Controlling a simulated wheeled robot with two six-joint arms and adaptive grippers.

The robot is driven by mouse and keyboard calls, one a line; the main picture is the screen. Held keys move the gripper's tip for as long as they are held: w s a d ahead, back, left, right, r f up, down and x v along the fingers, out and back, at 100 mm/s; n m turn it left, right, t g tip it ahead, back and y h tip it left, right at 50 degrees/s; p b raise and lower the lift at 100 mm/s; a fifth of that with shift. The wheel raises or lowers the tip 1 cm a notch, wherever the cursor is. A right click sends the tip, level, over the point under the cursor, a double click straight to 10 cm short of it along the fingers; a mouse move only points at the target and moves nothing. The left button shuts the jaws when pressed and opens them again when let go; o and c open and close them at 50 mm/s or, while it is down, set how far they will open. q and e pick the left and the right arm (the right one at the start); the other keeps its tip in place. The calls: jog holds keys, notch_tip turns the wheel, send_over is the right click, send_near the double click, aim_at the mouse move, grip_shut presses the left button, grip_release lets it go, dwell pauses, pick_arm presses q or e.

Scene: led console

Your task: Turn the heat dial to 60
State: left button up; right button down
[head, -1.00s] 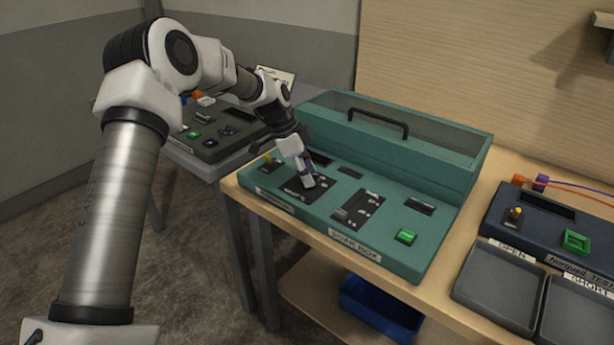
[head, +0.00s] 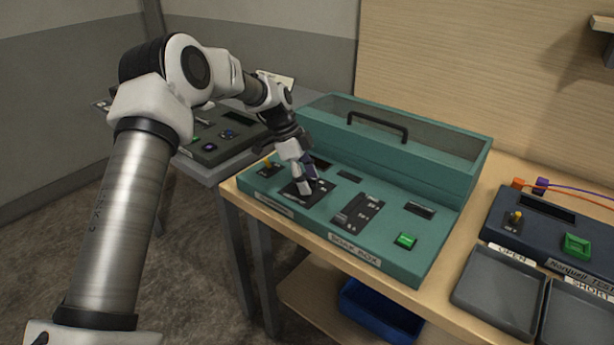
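The teal soak box (head: 385,250) stands on the wooden bench. The heat dial seems to sit on the black panel (head: 293,193) at the left of its front; my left gripper (head: 306,186) covers it, so its pointer and setting cannot be read. My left gripper points down with its fingertips at this panel. Its fingers look close together, but whether they close on the dial is hidden. My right gripper is not in view.
On the box, a slider panel (head: 357,211), a green button (head: 405,241) and an orange-tipped switch (head: 268,163) flank the gripper. A dark tester (head: 550,228) and grey trays (head: 497,290) stand at right. Another console (head: 212,147) is behind my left arm.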

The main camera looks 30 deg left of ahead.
pick_arm(q)
jog(key=shift+w+r, duration=0.15)
jog(key=v, duration=1.2)
